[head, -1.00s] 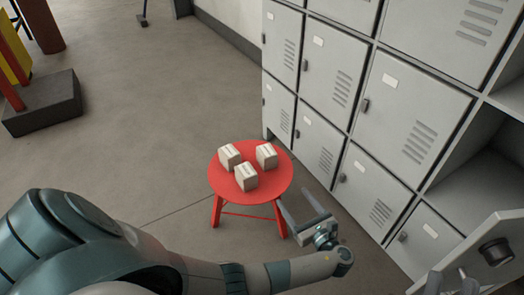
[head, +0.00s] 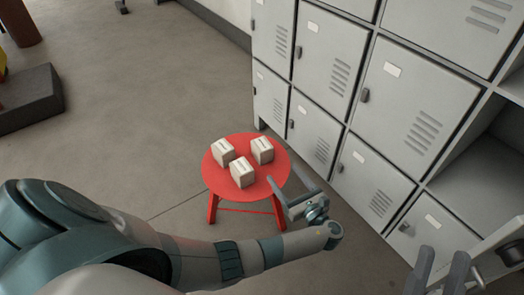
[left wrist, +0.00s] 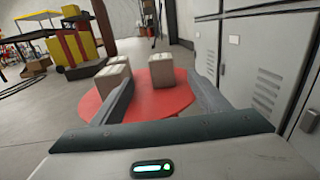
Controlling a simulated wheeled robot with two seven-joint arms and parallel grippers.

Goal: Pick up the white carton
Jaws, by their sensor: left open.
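Several small white cartons sit close together on a round red stool (head: 222,184): a front one (head: 242,173), a left one (head: 223,151) and a right one (head: 262,150). My left gripper (head: 282,176) is open and empty at the right edge of the stool, beside the cartons and apart from them. In the left wrist view, one carton (left wrist: 162,79) appears straight ahead between the open fingers, beyond their tips. Another carton (left wrist: 114,78) stands left of it, partly behind the left finger. My right gripper (head: 438,268) is at the bottom right, its fingers apart and empty.
Grey lockers (head: 330,100) rise just right of the stool, close to my left gripper. An open locker compartment (head: 475,190) is at the right. A dark block (head: 30,98) stands far left. The floor (head: 140,120) left of the stool is clear.

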